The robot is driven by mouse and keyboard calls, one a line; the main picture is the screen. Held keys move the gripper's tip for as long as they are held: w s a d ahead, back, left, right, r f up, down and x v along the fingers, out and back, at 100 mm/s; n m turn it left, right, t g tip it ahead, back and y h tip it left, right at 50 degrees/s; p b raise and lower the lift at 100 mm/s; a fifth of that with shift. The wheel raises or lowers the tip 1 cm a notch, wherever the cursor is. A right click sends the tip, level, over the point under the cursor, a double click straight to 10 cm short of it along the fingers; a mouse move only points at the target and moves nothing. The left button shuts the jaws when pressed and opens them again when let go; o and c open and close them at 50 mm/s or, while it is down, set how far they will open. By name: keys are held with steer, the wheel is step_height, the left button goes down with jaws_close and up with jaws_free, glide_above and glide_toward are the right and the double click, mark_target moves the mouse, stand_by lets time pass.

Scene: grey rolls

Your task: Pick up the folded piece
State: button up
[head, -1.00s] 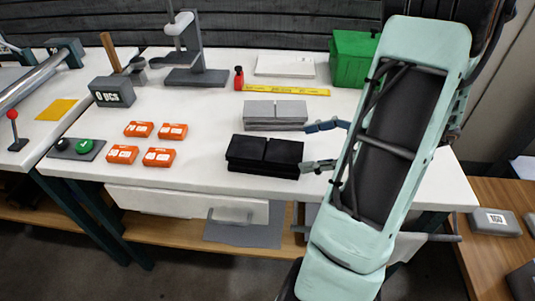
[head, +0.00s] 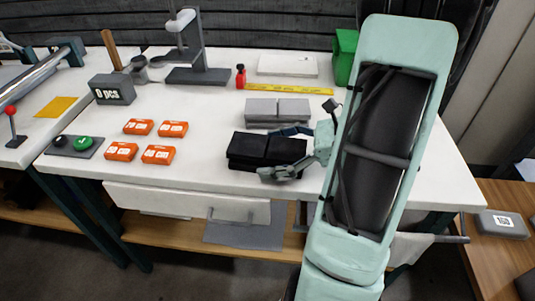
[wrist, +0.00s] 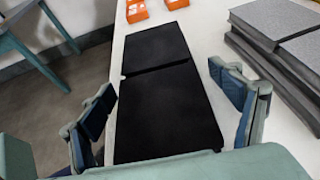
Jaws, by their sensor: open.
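A black folded piece (head: 250,146) with a seam across its middle lies on the white bench near the front edge. It also fills the middle of the wrist view (wrist: 165,110). My gripper (head: 279,152) is open over its right end, with one finger at its front side and the other at its back side. In the wrist view the blue-padded fingers of my gripper (wrist: 165,92) stand on either side of the black piece, with gaps showing beside it. A similar grey folded stack (head: 278,111) lies just behind; it is at the right in the wrist view (wrist: 285,45).
Several orange boxes (head: 158,155) lie to the left on the white bench (head: 200,130). A grey stand (head: 198,76), yellow ruler (head: 290,90), red bottle (head: 240,77) and green bin (head: 345,55) stand behind. The bench's front edge runs close to the black piece.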

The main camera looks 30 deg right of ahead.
steer(key=c, duration=1.3)
